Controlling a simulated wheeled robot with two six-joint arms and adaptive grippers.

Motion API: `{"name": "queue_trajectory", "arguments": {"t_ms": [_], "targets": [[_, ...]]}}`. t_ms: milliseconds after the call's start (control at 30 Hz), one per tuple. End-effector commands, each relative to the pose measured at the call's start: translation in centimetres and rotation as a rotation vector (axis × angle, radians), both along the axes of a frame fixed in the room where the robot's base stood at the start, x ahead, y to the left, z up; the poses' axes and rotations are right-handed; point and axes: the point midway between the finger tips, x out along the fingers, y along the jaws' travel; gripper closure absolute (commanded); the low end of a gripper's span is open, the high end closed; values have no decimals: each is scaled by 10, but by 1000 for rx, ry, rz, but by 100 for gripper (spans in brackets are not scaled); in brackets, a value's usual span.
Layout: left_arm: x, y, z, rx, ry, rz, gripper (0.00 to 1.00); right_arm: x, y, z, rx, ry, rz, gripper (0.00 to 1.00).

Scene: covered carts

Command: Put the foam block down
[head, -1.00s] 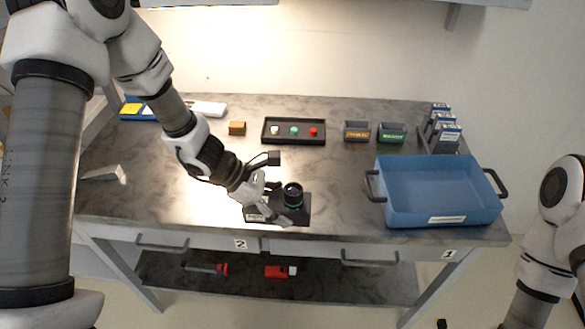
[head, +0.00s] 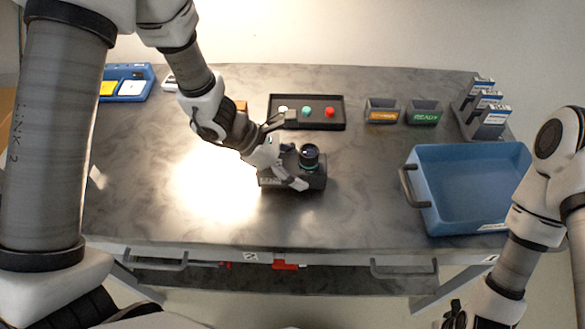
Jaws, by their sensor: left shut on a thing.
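My left gripper (head: 276,172) is low over the middle of the table, near the front. It is shut on a dark block, taken as the foam block (head: 272,182), which its fingers mostly hide. I cannot tell whether the block touches the table. A black device with a round lens (head: 309,155) stands right beside the fingers; its dark base and the block are hard to tell apart.
A blue bin (head: 470,190) stands at the right. A black tray (head: 335,124) with coloured pieces, two small labelled boxes (head: 381,112) and a grey rack (head: 487,124) line the back. The front left is clear.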

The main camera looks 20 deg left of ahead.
Motion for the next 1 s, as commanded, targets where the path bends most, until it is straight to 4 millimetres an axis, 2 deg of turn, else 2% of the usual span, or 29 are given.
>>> {"name": "queue_trajectory", "arguments": {"t_ms": [33, 267, 433, 467, 500, 533, 833, 1000], "targets": [[-1, -2, -9, 1, -1, 0, 73, 0, 0, -9, 0, -1, 0, 58], [-1, -3, -6, 0, -2, 1, 73, 0, 0, -6, 0, -1, 0, 58], [-1, -3, -11, -1, -2, 1, 73, 0, 0, -11, 0, -1, 0, 58], [-1, -3, -11, 0, -1, 1, 34, 0, 0, -11, 0, -1, 0, 58], [-1, -3, -9, 0, -1, 1, 20, 0, 0, -10, 0, -1, 0, 58], [-1, -3, -9, 0, -1, 1, 13, 0, 0, -10, 0, -1, 0, 58], [-1, -3, -9, 0, -1, 1, 13, 0, 0, -9, 0, -1, 0, 58], [-2, 4, 2, -3, -2, 4, 13, 1, 0, -4, 0, -2, 0, 58]]}}
